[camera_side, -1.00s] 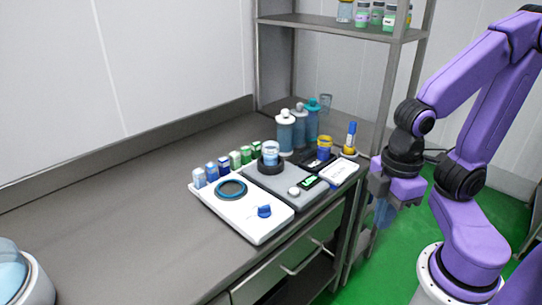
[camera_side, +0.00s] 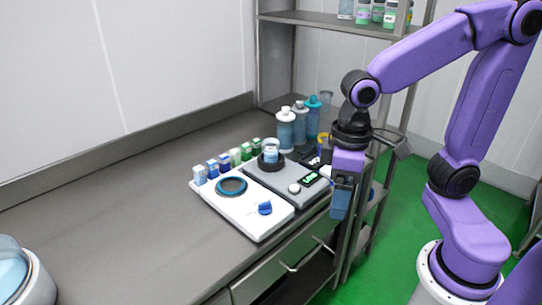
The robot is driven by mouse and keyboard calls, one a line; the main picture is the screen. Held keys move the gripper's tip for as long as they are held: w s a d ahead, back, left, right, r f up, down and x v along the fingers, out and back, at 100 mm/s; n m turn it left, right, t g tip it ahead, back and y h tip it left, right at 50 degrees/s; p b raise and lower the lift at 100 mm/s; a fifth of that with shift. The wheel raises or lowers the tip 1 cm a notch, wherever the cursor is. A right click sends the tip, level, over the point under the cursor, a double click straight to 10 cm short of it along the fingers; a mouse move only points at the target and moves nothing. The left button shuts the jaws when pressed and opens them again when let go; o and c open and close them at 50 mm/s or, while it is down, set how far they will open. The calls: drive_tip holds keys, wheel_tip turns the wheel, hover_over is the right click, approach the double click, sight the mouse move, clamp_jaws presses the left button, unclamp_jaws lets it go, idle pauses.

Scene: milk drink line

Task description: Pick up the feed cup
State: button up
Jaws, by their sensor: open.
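A small clear cup with blue contents (camera_side: 271,154) stands upright in a black ring on the grey device (camera_side: 262,178). It appears to be the feed cup, though no label is readable. My gripper (camera_side: 340,213) points down at the counter's front right edge, to the right of this cup and apart from it. Its jaws are open, with nothing visible between them; the gap is hard to see from this side. A yellow-rimmed blue container (camera_side: 322,140) is mostly hidden behind my gripper and wrist.
A white tray (camera_side: 229,210) holds a dark blue ring (camera_side: 231,186) and a blue knob (camera_side: 265,208). Small cartons (camera_side: 223,162) line the back. Tall bottles (camera_side: 286,130) and a metal shelf (camera_side: 330,18) stand behind. The counter's left (camera_side: 110,210) is mostly clear.

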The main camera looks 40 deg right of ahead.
drive_tip(key=w+a+r+m, duration=0.1)
drive_tip(key=w+r+m, duration=0.2)
drive_tip(key=w+m, duration=0.8)
drive_tip(key=m, duration=2.1)
hover_over(271, 148)
drive_tip(key=w+d, duration=0.2)
wheel_tip(271, 148, down, 18)
drive_tip(key=shift+s+a+r, duration=0.1)
drive_tip(key=shift+r, duration=0.15)
drive_tip(key=c, duration=1.3)
drive_tip(key=shift+r, duration=0.1)
